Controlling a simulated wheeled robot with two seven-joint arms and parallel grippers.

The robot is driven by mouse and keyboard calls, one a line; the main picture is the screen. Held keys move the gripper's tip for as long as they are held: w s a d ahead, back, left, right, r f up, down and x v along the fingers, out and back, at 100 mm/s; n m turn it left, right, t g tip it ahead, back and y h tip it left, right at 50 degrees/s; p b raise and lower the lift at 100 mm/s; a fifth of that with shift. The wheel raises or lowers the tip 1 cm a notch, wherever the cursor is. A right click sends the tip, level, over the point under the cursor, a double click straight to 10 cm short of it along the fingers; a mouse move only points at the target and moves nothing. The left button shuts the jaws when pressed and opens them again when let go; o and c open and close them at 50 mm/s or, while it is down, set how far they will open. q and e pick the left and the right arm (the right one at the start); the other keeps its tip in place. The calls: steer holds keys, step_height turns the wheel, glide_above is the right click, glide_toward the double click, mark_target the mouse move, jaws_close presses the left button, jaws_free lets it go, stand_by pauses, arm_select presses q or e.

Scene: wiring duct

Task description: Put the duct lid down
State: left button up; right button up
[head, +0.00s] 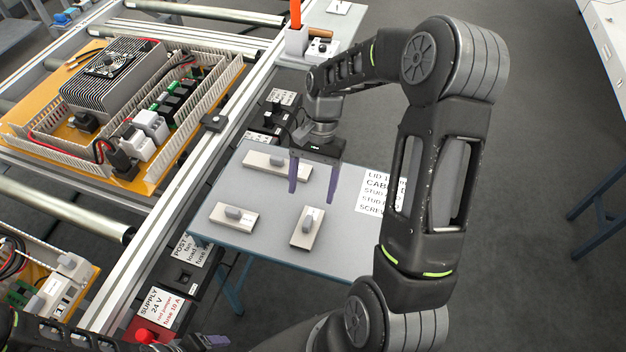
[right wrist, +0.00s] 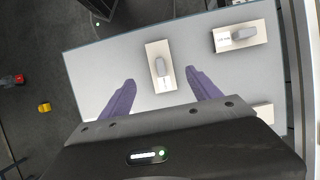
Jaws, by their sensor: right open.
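Three pale plates with grey raised grips, which look like duct lids, lie flat on the grey side table (head: 345,250). One lid (head: 262,158) is at the back, one (head: 246,222) at the front left and one (head: 303,240) at the front right. My right gripper (head: 312,188) is open and empty above the table, fingers pointing down. In the right wrist view, a lid (right wrist: 155,52) shows ahead between the open fingers (right wrist: 160,88), apart from them. Another lid (right wrist: 250,34) is at upper right.
A printed sheet (head: 375,190) lies at the table's right side. At left, a conveyor frame (head: 165,222) carries an orange panel with slotted wiring ducts (head: 215,100), a finned unit and wires. Labelled boxes (head: 160,305) stand between frame and table. The table's front right is bare.

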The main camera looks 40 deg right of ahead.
steer(key=shift+v, duration=1.1)
